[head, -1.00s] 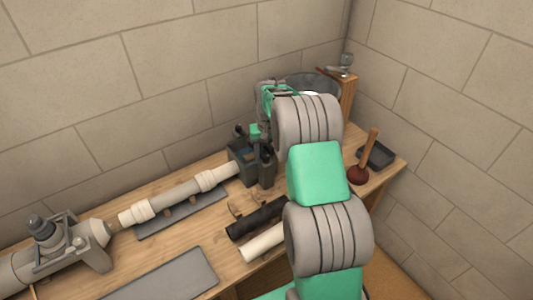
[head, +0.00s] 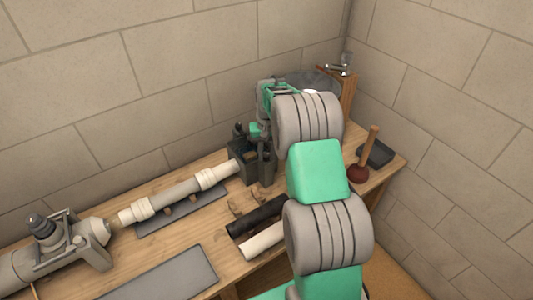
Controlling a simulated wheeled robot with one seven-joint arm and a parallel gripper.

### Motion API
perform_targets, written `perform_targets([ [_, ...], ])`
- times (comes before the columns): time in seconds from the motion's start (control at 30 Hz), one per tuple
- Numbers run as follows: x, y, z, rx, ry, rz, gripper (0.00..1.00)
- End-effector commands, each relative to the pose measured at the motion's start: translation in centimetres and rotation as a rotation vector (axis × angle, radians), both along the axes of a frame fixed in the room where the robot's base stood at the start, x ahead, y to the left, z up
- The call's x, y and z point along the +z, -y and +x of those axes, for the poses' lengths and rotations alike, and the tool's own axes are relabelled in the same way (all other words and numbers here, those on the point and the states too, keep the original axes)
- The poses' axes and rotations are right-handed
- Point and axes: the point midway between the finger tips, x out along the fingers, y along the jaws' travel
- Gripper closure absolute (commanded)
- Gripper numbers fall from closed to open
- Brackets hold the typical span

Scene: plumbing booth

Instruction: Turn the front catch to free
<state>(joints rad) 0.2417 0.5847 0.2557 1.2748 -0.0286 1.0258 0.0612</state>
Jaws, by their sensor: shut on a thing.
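A dark grey clamp box (head: 240,170) stands on the bench against the back wall, at the right end of a pale pipe (head: 185,191). Dark upright catches show on its top: a rear one (head: 239,130) and the front catch (head: 263,150) on the near right side. My gripper (head: 260,134) is small in the head view, pointing down at the top of the box. It is shut on the front catch, though my wrist and arm hide much of the contact. The catch's exact angle is too small to tell.
A black pipe (head: 254,216) and a white pipe (head: 263,242) lie in front of the box, partly behind my arm. A plunger (head: 360,172) and a dark tray (head: 376,154) stand at the right end. A grey mat (head: 165,275) lies front left.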

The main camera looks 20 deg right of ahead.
Motion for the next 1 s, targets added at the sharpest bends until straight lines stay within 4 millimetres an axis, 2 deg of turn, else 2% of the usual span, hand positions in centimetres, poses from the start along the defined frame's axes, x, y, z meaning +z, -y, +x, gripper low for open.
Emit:
perform_targets([
  [0.27,-0.02,0.01,0.04,0.033,0.001,0.000,1.00],
  [0.47,-0.11,0.02,0.06,0.126,0.001,0.000,1.00],
  [1.0,-0.15,0.10,0.09,0.606,0.001,0.000,1.00],
])
